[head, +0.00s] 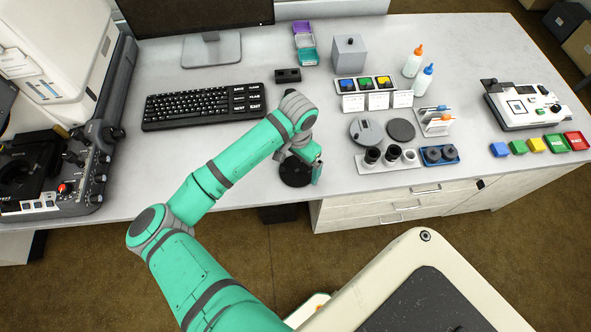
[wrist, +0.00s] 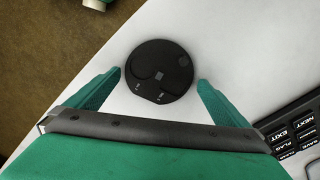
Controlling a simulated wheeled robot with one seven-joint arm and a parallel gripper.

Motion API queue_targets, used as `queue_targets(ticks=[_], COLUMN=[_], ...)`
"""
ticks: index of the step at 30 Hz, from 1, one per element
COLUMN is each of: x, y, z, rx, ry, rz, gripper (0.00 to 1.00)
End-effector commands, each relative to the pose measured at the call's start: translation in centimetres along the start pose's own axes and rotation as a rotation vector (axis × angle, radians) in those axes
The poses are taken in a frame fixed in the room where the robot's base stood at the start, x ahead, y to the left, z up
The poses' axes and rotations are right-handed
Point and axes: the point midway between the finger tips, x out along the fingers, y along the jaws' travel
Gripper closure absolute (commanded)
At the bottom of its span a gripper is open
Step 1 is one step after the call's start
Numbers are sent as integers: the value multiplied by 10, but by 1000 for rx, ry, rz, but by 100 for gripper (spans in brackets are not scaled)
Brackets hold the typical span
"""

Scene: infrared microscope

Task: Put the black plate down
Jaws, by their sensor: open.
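The black plate (head: 293,172) is a round dark disc near the front edge of the white desk. It also shows in the wrist view (wrist: 158,72), with small markings, and appears to lie flat on the desk top. My gripper (head: 312,172) is above the desk beside the plate, partly hiding it. In the wrist view my gripper (wrist: 158,80) is open, with one green finger on each side of the plate. Gaps show between both fingers and the plate's rim.
A keyboard (head: 203,107) lies to the left. A grey disc (head: 366,131), another dark disc (head: 401,130) and a tray of black-and-white cylinders (head: 391,167) stand to the right. The desk's front edge is close to the plate.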

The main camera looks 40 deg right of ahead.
Motion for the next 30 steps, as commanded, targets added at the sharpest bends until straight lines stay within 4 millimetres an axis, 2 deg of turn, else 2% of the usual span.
queue_targets(ticks=[8,9,13,15,23,30], x=[5,5,5,5,4,-12], y=[1,1,2,3,1,-1], z=[0,-1,-2,-2,0,0], rx=[2,4,7,7,2,-1], ry=[0,0,0,0,0,1], rz=[-1,0,0,0,0,0], gripper=[0,2,33,38,39,39])
